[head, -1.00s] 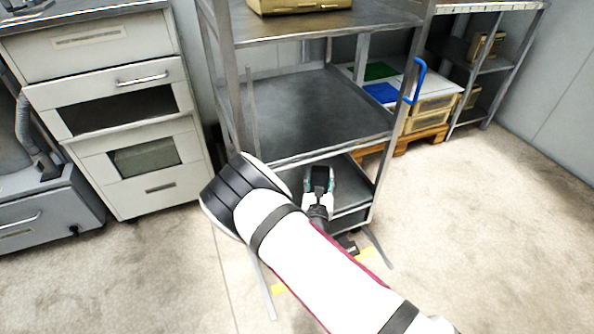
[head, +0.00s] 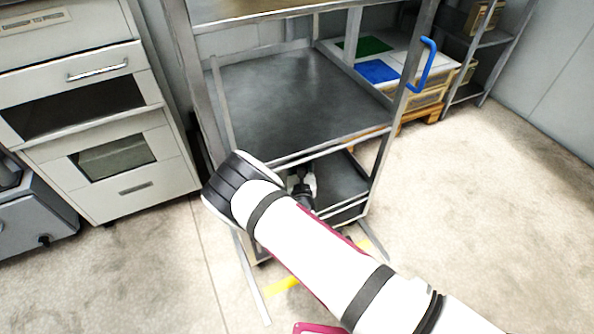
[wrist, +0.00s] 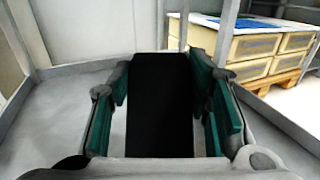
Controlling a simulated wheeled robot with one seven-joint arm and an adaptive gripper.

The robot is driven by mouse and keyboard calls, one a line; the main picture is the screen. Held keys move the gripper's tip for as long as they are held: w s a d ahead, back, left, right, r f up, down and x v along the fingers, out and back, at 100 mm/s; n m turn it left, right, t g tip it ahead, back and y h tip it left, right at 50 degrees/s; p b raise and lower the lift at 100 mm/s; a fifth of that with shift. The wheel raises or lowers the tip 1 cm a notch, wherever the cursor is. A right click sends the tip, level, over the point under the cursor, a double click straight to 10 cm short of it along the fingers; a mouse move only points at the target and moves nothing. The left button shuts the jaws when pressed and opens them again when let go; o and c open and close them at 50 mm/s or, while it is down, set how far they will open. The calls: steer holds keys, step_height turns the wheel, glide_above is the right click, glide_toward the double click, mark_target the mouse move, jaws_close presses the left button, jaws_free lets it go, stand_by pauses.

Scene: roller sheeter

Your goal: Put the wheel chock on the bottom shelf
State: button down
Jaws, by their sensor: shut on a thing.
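The wheel chock (wrist: 160,105) is a black block in the wrist view, between the two teal-padded fingers of my gripper (wrist: 165,110). My gripper is shut on it. In the head view my gripper (head: 302,182) is inside the lower part of the metal shelf rack, under the middle shelf (head: 290,105); its tip and the chock are mostly hidden there by that shelf's edge and my arm. The bottom shelf (head: 345,185) shows to the right of my gripper, and its grey surface with a raised rim also shows in the wrist view (wrist: 60,105). I cannot tell whether the chock touches it.
Rack posts (head: 392,120) stand at the sides of the opening, and a blue handle (head: 423,66) sticks out at the right. A white drawer cabinet (head: 90,110) stands left. Yellowish crates (wrist: 262,52) on a pallet are beyond the rack. The floor at right is clear.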

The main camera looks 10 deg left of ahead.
steer(key=shift+a+f+b, duration=0.1)
steer(key=shift+f+b, duration=0.8)
steer(key=shift+f, duration=1.4)
steer(key=shift+f, duration=0.1)
steer(key=c, duration=0.8)
jaws_free()
steer(key=shift+f, duration=0.1)
steer(key=shift+c, duration=0.2)
steer(key=shift+s, duration=0.1)
steer(key=p+v, duration=0.4)
steer(key=v, duration=0.8)
